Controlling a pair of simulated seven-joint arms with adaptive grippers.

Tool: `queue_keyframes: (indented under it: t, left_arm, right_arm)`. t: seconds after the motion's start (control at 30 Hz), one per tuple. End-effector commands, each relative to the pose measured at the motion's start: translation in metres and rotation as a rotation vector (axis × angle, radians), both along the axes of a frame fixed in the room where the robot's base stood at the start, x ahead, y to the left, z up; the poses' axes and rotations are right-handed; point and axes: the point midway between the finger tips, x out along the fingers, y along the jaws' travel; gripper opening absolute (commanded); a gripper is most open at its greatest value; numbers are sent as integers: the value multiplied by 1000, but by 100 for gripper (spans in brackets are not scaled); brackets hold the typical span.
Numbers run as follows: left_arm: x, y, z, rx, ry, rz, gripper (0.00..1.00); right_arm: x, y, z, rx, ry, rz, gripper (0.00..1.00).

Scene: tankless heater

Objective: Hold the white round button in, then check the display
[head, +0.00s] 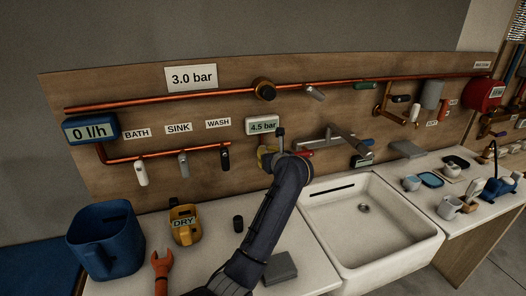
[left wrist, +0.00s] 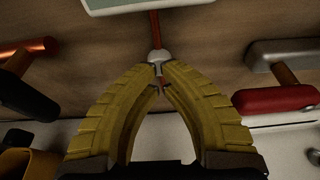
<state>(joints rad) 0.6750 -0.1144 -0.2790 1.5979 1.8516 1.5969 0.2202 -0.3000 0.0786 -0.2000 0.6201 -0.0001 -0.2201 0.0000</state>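The white round button (left wrist: 158,57) shows in the left wrist view, on a thin red-brown pipe just below a pale box. In the head view I cannot make it out behind my gripper. My left gripper (head: 266,157) is at the board below the display reading 4.5 bar (head: 263,126). In the left wrist view the yellow fingers of this gripper (left wrist: 160,78) are drawn together, with their tips at the button; whether they press it in, I cannot tell. Another display (head: 90,131) at the left reads 0 l/h. My right gripper is not in view.
Taps labelled BATH (head: 141,173), SINK (head: 183,165) and WASH (head: 225,158) hang left of the gripper. A sink (head: 400,250) lies to the right. A blue jug (head: 105,245), a yellow DRY mug (head: 185,225) and an orange wrench (head: 160,270) stand on the counter.

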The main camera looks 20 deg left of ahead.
Motion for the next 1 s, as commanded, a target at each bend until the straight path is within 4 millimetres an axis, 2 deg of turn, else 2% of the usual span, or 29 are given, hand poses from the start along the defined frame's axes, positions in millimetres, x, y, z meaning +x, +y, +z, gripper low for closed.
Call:
queue_keyframes:
  t: [1.0]
  left_arm:
    - [20,14,0,1,-1,1,0]
  right_arm:
    - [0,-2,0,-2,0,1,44]
